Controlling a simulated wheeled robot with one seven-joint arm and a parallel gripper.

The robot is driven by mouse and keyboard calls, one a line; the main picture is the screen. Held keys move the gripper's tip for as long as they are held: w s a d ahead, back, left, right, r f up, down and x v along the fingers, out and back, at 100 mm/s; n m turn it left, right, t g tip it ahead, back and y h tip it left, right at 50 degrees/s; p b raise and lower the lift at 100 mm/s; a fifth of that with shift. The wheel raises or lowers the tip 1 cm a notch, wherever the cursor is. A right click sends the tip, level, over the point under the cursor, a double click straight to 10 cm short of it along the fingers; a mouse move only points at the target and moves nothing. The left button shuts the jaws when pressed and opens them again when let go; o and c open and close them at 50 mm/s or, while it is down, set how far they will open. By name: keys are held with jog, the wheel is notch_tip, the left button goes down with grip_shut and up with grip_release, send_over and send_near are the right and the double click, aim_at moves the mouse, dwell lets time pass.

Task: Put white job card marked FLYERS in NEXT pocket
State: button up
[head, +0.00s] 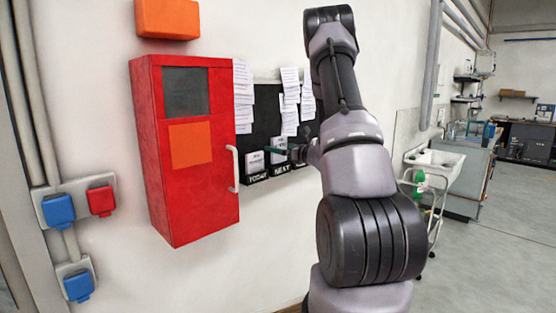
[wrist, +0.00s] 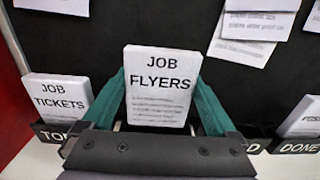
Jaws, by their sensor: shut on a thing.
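The white FLYERS job card (wrist: 158,88) stands upright between the teal fingers of my gripper (wrist: 160,100), which is shut on it. In the head view the card (head: 279,144) shows just above the NEXT pocket (head: 281,169), with my gripper (head: 286,151) at its face. The card's lower edge is hidden by the gripper in the wrist view, as is the NEXT pocket. I cannot tell whether the card's bottom is inside the pocket.
A JOB TICKETS card (wrist: 60,98) sits in the TODAY pocket (wrist: 52,132) at left. The DONE pocket (wrist: 296,145) at right holds another card (wrist: 302,118). Papers (wrist: 252,32) hang above on the black board (wrist: 150,25). A red cabinet (head: 190,205) juts out left of the board.

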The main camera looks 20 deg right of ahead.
aim_at(281, 157)
jog(key=shift+f, duration=1.85)
jog(key=shift+f, duration=0.2)
jog(key=o, duration=1)
jog(key=shift+r, duration=0.25)
jog(key=v, duration=1.2)
